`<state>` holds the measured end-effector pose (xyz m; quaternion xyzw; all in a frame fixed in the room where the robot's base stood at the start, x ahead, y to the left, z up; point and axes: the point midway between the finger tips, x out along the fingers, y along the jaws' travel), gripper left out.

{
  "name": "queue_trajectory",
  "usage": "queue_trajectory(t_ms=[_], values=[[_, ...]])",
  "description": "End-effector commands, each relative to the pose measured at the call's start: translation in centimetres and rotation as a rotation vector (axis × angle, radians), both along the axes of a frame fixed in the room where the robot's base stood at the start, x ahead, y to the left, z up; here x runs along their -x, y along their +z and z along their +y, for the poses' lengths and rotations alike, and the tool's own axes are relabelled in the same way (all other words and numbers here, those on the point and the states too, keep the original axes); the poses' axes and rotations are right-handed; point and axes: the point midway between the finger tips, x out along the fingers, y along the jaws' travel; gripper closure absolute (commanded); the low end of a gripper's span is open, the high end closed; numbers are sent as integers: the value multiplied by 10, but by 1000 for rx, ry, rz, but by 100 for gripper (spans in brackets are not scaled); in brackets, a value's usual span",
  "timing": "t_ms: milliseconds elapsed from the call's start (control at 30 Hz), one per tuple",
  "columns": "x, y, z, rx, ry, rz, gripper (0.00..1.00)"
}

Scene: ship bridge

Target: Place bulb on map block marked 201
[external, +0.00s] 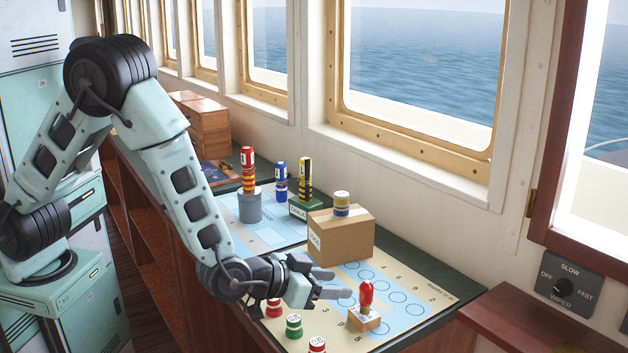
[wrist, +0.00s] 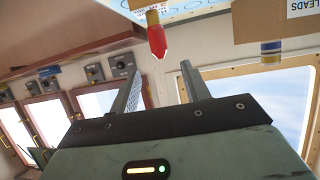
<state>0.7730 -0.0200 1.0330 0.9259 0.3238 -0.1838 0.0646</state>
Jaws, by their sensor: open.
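A red bulb (external: 366,293) with a brass-coloured base stands upright on a small wooden map block (external: 363,320) near the front of the chart. The block has a white label that I cannot read. My gripper (external: 335,284) is open and empty, just left of the bulb, with its fingers pointing towards it. The wrist view looks inverted; there the bulb (wrist: 157,38) hangs from the top, beyond and between the two open fingertips (wrist: 161,72), apart from both.
A cardboard box (external: 343,242) marked LEADS, with a small striped cylinder (external: 341,204) on top, stands behind my gripper. Red and green capped pieces (external: 293,325) stand in front. Striped tubes (external: 305,180) stand further back. A wooden ledge (external: 530,315) is at right.

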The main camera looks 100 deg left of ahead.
Motion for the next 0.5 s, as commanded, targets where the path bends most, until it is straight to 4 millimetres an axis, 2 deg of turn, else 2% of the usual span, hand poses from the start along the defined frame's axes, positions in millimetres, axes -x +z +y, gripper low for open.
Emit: queue_trajectory(t_ms=[100,300,400,500], values=[[12,6,-10,1,-1,-1,53],[21,11,-17,1,0,-1,53],[22,12,-15,8,-1,5,53],[27,17,-2,51,-17,35,53]])
